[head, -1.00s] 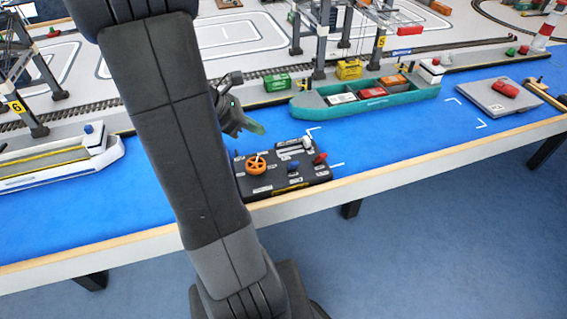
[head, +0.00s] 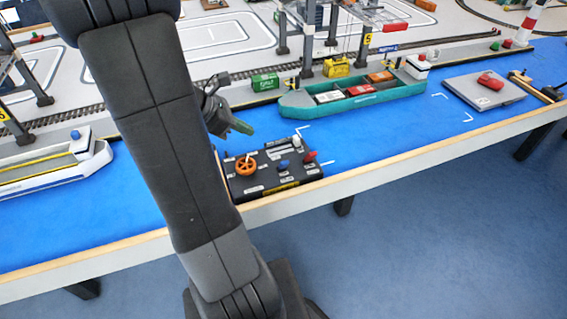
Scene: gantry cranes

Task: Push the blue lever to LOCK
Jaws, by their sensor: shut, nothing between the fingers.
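The blue lever (head: 284,164) stands on a black control box (head: 237,187) at the near edge of the blue table. Labels on the box are too small to read, so I cannot tell which position the lever marks. My gripper (head: 243,127) is shut and empty. In the picture it hangs above and left of the lever, over the far side of the box, apart from the lever. My arm crosses the picture left of the box and hides part of the table.
The box also carries an orange wheel (head: 246,166), a red lever (head: 309,156) and a white knob (head: 297,140). A teal ship (head: 350,100) lies behind it, and a white ship (head: 60,170) lies left. Blue surface right of the box is clear.

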